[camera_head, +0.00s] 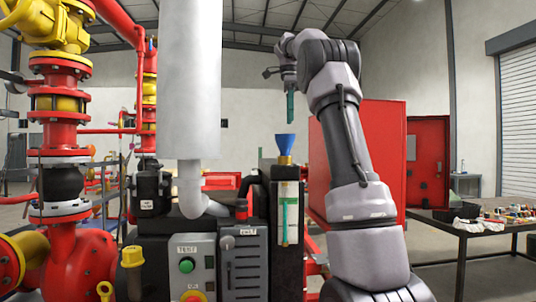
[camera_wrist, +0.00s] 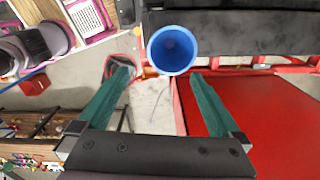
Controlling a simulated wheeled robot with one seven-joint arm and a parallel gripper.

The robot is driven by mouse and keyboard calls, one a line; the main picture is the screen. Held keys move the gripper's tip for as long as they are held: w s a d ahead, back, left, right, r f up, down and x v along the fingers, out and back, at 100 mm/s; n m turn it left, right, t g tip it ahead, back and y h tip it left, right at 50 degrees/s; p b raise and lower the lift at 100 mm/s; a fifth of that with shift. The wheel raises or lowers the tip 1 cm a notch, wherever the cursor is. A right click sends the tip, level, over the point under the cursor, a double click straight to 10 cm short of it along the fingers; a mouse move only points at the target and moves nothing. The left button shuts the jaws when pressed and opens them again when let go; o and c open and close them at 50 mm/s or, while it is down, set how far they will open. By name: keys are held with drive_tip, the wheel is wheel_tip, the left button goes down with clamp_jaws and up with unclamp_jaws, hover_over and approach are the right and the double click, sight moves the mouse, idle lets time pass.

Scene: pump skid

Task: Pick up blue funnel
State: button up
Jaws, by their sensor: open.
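The blue funnel (camera_head: 285,143) stands upright on a brass fitting (camera_head: 284,160) at the top of the dark post with a sight tube, in the head view. In the wrist view the funnel (camera_wrist: 172,50) shows from above as a round blue rim, just beyond the fingertips and between their lines. My gripper (camera_head: 290,106) points down above the funnel, apart from it. Its teal fingers (camera_wrist: 162,72) are spread wide with nothing between them.
A grey vertical exhaust pipe (camera_head: 190,80) rises left of the funnel. A red panel (camera_head: 350,140) stands behind and right. Red piping (camera_head: 62,180) fills the left. A cluttered table (camera_head: 470,232) is at the right.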

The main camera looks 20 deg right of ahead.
sight(287, 145)
drive_tip(key=shift+w+m, duration=0.3)
drive_tip(key=shift+w, duration=0.45)
drive_tip(key=shift+w+f, duration=0.1)
drive_tip(key=shift+w, duration=0.1)
drive_tip(key=shift+a+f, duration=0.2)
drive_tip(key=shift+f, duration=5)
drive_tip(key=c, duration=1.3)
drive_tip(key=shift+r, duration=0.1)
wheel_tip(287, 145, up, 10)
drive_tip(key=shift+f, duration=0.1)
